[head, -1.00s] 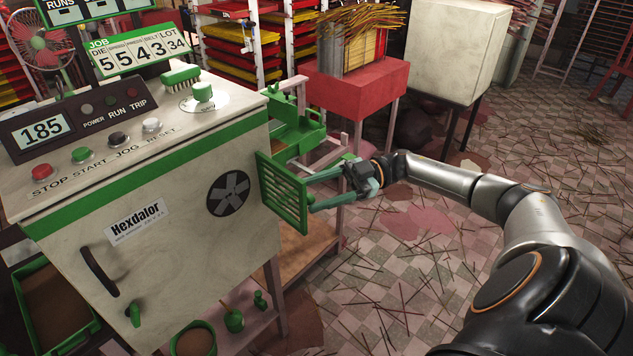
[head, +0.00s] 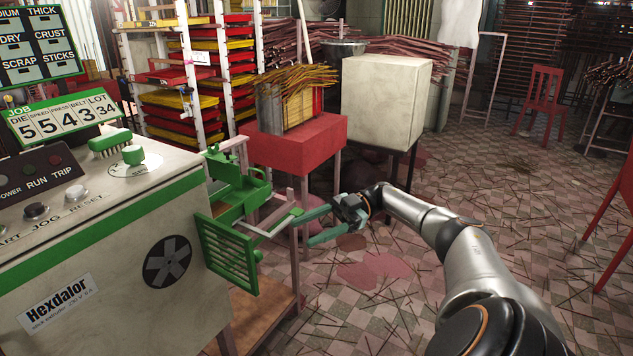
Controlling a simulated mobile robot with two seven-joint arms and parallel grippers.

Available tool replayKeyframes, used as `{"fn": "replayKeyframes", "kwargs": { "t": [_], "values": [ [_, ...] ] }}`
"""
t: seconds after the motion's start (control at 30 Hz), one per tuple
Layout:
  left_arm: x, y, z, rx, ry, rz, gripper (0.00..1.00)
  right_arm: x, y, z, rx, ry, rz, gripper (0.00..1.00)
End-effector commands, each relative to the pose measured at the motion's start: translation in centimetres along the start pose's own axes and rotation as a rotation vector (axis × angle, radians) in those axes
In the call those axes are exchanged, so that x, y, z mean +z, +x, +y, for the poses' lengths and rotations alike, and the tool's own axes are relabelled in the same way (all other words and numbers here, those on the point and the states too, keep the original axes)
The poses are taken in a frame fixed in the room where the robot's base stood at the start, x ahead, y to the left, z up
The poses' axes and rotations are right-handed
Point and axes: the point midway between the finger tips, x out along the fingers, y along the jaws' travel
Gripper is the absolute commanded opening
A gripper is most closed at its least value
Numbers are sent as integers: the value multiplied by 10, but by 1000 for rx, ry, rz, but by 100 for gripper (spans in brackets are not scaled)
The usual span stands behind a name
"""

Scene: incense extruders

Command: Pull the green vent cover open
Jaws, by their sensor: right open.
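The green vent cover (head: 228,255) is a slatted panel at the right edge of the cream Hexdalor machine (head: 120,275). It stands swung out from the machine's front face, and the dark round fan vent (head: 167,260) is uncovered. My right gripper (head: 303,231) is to the right of the cover, with its two teal fingers spread and pointing left towards it. The fingers hold nothing, and a gap shows between them and the cover's outer edge. My left gripper is not in view.
A green extruder part (head: 238,195) juts from the machine's right side behind the cover. A red stand (head: 295,147) holding incense sticks and a cream box (head: 385,100) stand behind my right gripper.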

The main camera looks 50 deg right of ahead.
Motion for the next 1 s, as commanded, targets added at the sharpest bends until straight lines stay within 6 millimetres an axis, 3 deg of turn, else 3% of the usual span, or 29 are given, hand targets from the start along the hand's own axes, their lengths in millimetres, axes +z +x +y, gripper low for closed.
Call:
{"fn": "replayKeyframes", "kwargs": {
  "t": [0.23, 0.83, 0.93, 1.0],
  "values": [
    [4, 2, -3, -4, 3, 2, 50, 1, -14, 0, 0, 0, 1, 57],
    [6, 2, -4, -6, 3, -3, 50, 0, -15, -1, -1, 1, 1, 57],
    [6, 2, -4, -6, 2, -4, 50, 4, -10, 0, 3, 0, 4, 57],
    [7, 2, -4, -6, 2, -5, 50, 16, 4, 2, 17, -5, 12, 57]
  ]
}}
